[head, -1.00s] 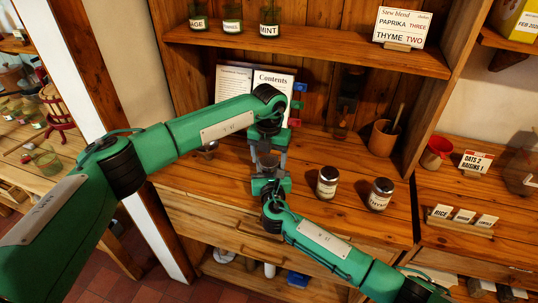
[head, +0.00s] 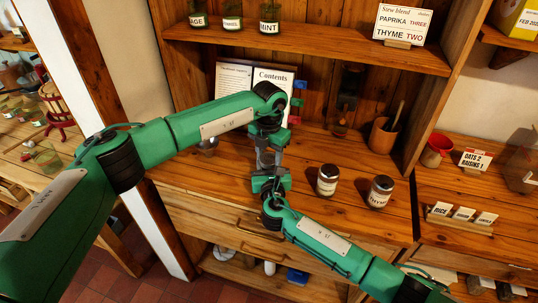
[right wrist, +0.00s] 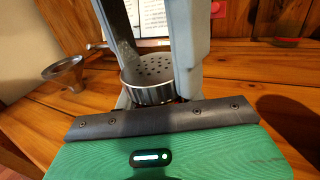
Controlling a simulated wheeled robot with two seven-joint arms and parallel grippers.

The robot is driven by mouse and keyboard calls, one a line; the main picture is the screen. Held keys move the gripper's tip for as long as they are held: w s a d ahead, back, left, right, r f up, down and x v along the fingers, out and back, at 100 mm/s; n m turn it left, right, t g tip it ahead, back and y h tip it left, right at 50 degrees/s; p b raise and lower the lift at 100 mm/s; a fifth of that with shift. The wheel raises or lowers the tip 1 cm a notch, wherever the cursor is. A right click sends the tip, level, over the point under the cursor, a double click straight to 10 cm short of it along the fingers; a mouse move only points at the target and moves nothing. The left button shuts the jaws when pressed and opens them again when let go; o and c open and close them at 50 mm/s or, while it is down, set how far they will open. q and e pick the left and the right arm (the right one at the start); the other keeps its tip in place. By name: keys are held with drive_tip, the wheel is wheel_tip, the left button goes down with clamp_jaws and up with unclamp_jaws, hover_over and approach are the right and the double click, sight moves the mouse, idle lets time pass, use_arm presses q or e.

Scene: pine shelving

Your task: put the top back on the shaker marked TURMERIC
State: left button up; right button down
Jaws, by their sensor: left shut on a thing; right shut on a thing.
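A perforated silver metal top (right wrist: 150,80) shows in the right wrist view, upright and slightly tilted. The grey fingers of my left gripper (right wrist: 152,50) come down from above on both sides of it and are shut on it. My left gripper (head: 267,160) points down in the head view. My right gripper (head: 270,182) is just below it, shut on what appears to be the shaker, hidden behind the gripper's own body. Its TURMERIC label is not visible. I cannot tell whether top and shaker touch.
Two dark-lidded, labelled jars, a left one (head: 327,180) and a right one (head: 380,192), stand right of my grippers. An open book (head: 275,80) leans behind; a brown utensil pot (head: 382,138) stands farther right.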

use_arm(q)
drive_tip(key=o, duration=1.1)
drive_tip(key=shift+r, duration=2.3)
drive_tip(key=shift+c, duration=0.5)
drive_tip(key=shift+r+n, duration=1.7)
drive_tip(key=shift+r, duration=0.05)
drive_tip(key=shift+f, duration=4.05)
